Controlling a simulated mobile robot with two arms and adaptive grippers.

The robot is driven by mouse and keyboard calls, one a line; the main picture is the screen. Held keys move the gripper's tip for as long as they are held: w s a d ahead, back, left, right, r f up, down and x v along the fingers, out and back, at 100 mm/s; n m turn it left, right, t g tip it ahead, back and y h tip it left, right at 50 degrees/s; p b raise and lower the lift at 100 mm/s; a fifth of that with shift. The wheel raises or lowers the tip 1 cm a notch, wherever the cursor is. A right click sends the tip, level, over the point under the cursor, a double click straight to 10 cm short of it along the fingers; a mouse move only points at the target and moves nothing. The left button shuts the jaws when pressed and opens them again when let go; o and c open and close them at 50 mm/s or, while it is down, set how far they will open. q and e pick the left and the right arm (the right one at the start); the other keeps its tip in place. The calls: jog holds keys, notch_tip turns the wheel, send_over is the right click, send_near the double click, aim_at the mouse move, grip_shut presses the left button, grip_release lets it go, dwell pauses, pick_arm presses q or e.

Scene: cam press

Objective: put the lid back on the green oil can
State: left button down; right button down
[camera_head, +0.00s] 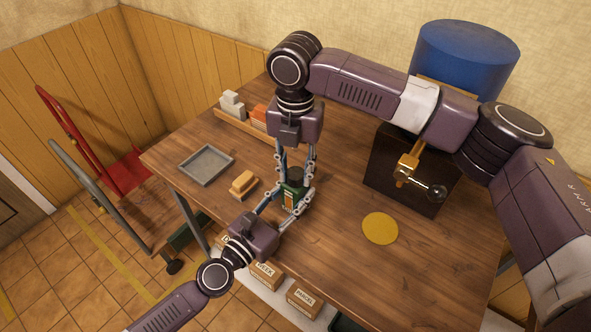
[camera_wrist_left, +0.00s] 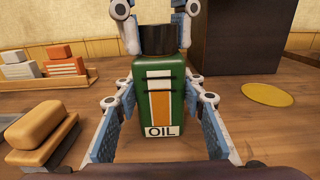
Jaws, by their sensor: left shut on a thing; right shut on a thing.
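The green oil can (camera_head: 291,195) stands upright on the wooden table. It fills the middle of the left wrist view (camera_wrist_left: 160,100), with its OIL label facing that camera. My left gripper (camera_head: 288,201) comes in from the front left and is shut around the can's sides. My right gripper (camera_head: 295,170) points down from above and is shut on the black lid (camera_wrist_left: 158,40). The lid is directly over the can's top and looks level, with no clear gap below it. I cannot tell whether it is seated. In the head view the lid is mostly hidden between the fingers.
A grey tray (camera_head: 206,164) and a wooden-handled brush or block (camera_head: 243,184) lie left of the can. A rack with white and orange blocks (camera_head: 247,125) stands behind. A dark press box (camera_head: 400,180) with a brass lever and a yellow disc (camera_head: 380,229) are to the right.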

jog(key=m, duration=1)
jog(key=shift+a, duration=0.1)
jog(key=m, duration=0.5)
jog(key=shift+m, duration=0.4)
jog(key=m, duration=0.3)
jog(key=shift+m, duration=0.3)
jog(key=c, duration=1.5)
grip_release()
jog(key=shift+r, duration=0.1)
jog(key=shift+r, duration=2.1)
